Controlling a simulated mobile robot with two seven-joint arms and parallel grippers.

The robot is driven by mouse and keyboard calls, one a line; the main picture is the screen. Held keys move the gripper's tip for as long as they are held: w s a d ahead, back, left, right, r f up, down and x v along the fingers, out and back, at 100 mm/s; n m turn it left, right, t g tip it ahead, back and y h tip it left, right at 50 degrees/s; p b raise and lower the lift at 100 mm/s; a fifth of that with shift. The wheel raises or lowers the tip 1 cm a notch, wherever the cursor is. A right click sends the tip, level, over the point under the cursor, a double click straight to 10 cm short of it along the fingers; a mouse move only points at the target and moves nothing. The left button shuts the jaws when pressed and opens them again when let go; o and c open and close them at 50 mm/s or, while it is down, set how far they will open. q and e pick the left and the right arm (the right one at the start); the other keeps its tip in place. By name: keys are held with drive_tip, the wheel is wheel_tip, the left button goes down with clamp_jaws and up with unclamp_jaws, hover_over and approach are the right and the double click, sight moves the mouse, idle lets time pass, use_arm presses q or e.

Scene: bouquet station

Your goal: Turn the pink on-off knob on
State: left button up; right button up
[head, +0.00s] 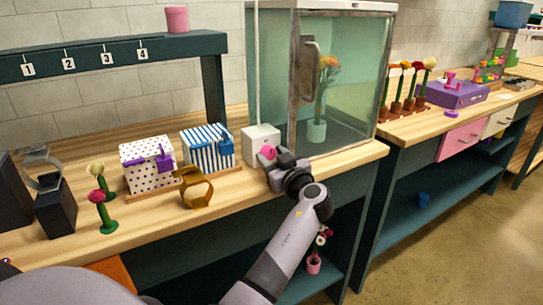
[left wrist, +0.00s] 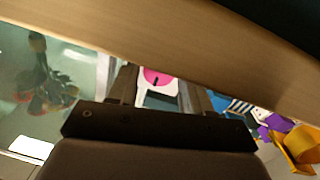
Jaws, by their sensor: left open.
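The pink on-off knob (head: 267,151) is on the front of a white box (head: 255,134), left of the glass cabinet. In the left wrist view the knob (left wrist: 157,76) is a pink disc with a dark mark, seen between the two fingers. My left gripper (head: 273,157) is open, close in front of the knob and partly covering it in the head view. I cannot tell whether the fingers touch it. My right gripper is not in view.
The glass cabinet (head: 347,84) holds a potted flower (head: 317,130). The bench's front edge runs below my gripper.

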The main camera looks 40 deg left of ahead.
use_arm(q)
drive_tip(key=c, duration=0.8)
drive_tip(key=shift+o, duration=0.2)
